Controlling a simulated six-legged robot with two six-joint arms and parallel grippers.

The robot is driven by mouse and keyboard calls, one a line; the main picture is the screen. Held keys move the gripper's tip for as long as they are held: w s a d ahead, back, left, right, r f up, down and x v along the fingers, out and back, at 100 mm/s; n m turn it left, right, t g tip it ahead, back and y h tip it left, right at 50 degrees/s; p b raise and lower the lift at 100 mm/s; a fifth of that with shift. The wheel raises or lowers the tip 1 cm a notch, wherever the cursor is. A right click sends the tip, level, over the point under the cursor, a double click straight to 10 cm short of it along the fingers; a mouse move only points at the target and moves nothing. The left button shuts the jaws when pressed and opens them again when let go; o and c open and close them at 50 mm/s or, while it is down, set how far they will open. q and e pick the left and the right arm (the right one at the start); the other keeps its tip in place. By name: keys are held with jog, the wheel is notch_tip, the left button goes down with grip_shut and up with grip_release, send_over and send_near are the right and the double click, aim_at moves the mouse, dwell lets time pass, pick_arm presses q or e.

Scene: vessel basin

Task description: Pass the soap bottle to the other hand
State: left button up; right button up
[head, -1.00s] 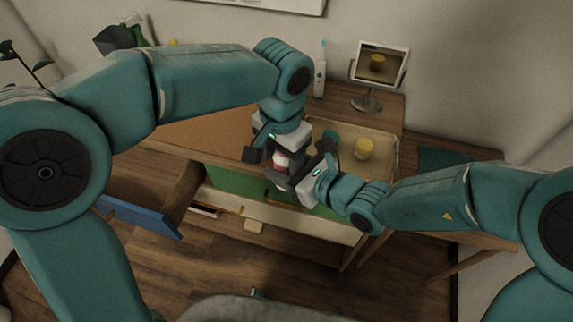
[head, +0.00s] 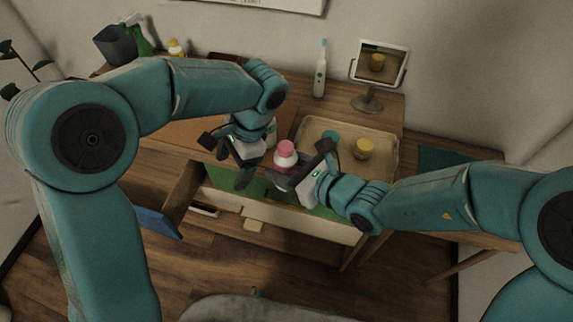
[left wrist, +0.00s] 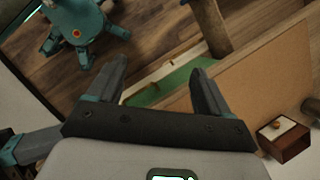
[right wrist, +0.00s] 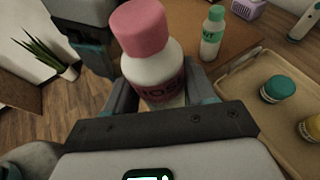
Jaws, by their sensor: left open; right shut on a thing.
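The soap bottle (head: 286,156), white with a pink cap and a dark label band, stands nearly upright in my right gripper (head: 287,177), which is shut on its lower part above the desk's front. The right wrist view shows the bottle (right wrist: 155,60) large between the fingers, its base hidden. My left gripper (head: 240,180) is open and empty, to the left of the bottle and apart from it. The left wrist view shows its spread fingers (left wrist: 160,85) with nothing between them.
A beige tray (head: 387,175) on the desk's right holds a yellow-lidded jar (head: 364,148) and a teal-lidded jar (right wrist: 280,87). A green-capped bottle (right wrist: 213,32) stands behind. A toothbrush (head: 320,75) and a mirror stand (head: 367,101) are at the back.

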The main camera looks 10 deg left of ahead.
pick_arm(q)
jog(key=s+a+f+m+g, duration=0.1)
jog(key=s+a+f, duration=0.25)
jog(key=f, duration=0.65)
jog(key=s+d+f+n+t+h, duration=0.2)
jog(key=s+d+f+n+h, duration=0.2)
jog(key=f, duration=0.4)
jog(key=s+d+f+n+t+h, duration=0.2)
jog(key=s+d+f+n+h, duration=0.1)
jog(key=s+d+f+n, duration=0.3)
jog(key=shift+s+d+f+n+h, duration=0.2)
jog(key=shift+d+f+n+h, duration=0.2)
jog(key=shift+f+n, duration=0.85)
jog(key=shift+f+m, duration=0.1)
jog(key=shift+m, duration=0.15)
